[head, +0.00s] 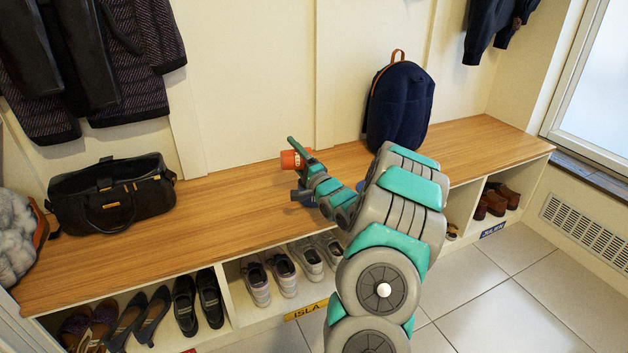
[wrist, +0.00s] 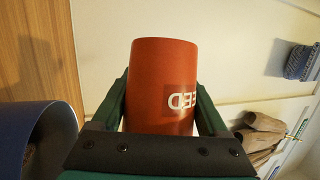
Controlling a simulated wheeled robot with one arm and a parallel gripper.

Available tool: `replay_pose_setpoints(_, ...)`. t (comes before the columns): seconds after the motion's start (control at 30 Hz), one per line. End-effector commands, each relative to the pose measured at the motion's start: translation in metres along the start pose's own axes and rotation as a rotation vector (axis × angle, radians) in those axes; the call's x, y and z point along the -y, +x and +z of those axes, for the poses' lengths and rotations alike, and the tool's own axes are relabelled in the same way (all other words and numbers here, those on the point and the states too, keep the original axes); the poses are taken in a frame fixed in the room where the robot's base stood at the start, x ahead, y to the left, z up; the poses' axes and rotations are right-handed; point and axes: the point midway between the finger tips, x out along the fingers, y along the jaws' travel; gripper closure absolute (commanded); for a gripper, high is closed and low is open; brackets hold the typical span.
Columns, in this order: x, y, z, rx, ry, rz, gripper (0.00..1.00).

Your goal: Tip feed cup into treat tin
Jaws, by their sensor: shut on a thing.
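The orange-red feed cup (head: 290,160) is held above the wooden bench in the head view. It also shows in the wrist view (wrist: 160,75), with part of the word FEED turned round on its side. My gripper (head: 299,155) is shut on it, one finger on each side in the wrist view. A dark blue round container (wrist: 22,112), apparently the treat tin, shows at the lower left of the wrist view, apart from the cup and partly cut off. Its label is not visible. The inside of the cup is hidden.
A black handbag (head: 110,195) sits on the bench (head: 225,210) at left. A navy backpack (head: 399,105) leans on the wall at right. Shoes (head: 255,280) fill the cubbies below. The bench between handbag and gripper is clear.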

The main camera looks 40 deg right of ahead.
Motion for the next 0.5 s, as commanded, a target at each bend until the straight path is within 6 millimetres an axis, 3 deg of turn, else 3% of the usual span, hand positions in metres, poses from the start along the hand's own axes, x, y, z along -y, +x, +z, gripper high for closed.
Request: replay_pose_setpoints(0.5,0.0031,-0.0001,-0.0029,-0.015,0.052,-0.02,0.84)
